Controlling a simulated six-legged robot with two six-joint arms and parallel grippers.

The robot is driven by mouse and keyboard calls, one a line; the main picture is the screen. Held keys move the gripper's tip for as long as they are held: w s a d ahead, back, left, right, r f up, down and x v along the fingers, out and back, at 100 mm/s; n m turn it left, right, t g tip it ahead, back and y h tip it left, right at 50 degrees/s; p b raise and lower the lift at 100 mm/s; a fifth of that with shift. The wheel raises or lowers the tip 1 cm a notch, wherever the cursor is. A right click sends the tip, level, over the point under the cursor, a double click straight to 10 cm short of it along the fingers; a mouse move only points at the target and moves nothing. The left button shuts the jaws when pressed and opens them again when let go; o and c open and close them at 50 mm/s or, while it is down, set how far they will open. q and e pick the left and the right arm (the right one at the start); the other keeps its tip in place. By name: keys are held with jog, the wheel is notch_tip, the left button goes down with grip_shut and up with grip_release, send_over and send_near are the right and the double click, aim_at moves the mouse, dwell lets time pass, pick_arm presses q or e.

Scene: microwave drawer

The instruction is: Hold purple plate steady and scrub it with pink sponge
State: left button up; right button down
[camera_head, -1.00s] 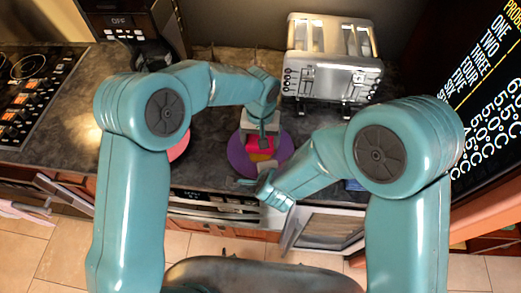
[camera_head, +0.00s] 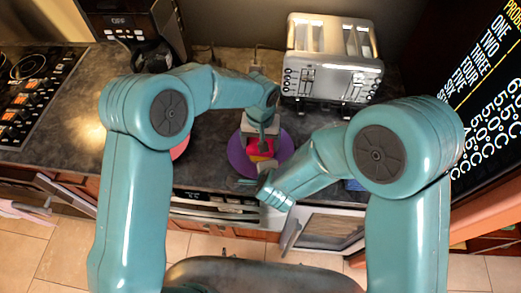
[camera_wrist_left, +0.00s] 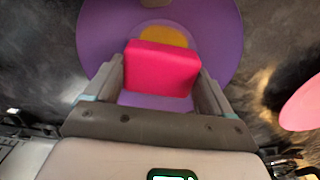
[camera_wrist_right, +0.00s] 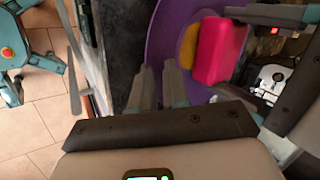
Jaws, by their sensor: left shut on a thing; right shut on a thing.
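The purple plate (camera_head: 238,155) lies on the dark counter below the toaster, with a yellow-orange patch (camera_wrist_left: 165,35) near its middle. My left gripper (camera_head: 262,133) is shut on the pink sponge (camera_wrist_left: 162,68) and holds it over the plate, beside the patch. The sponge also shows in the right wrist view (camera_wrist_right: 220,50). Whether it touches the plate is unclear. My right gripper (camera_wrist_right: 157,85) is shut on the near rim of the plate (camera_wrist_right: 165,45). In the head view, this gripper (camera_head: 263,182) is at the counter's front edge.
A silver toaster (camera_head: 332,60) stands behind the plate. A pink round dish (camera_head: 181,148) lies to the left, partly hidden by my left arm. A coffee machine (camera_head: 130,30) and a stove (camera_head: 35,90) are further left. An open appliance door (camera_head: 325,232) is below the counter.

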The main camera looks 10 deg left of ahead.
pick_arm(q)
jog(key=shift+f, duration=0.55)
jog(key=shift+d, duration=0.1)
jog(key=shift+d, duration=0.35)
jog(key=shift+s+a+f, duration=0.1)
jog(key=shift+a, duration=0.85)
jog(key=shift+d, duration=1)
jog(key=shift+a, duration=0.15)
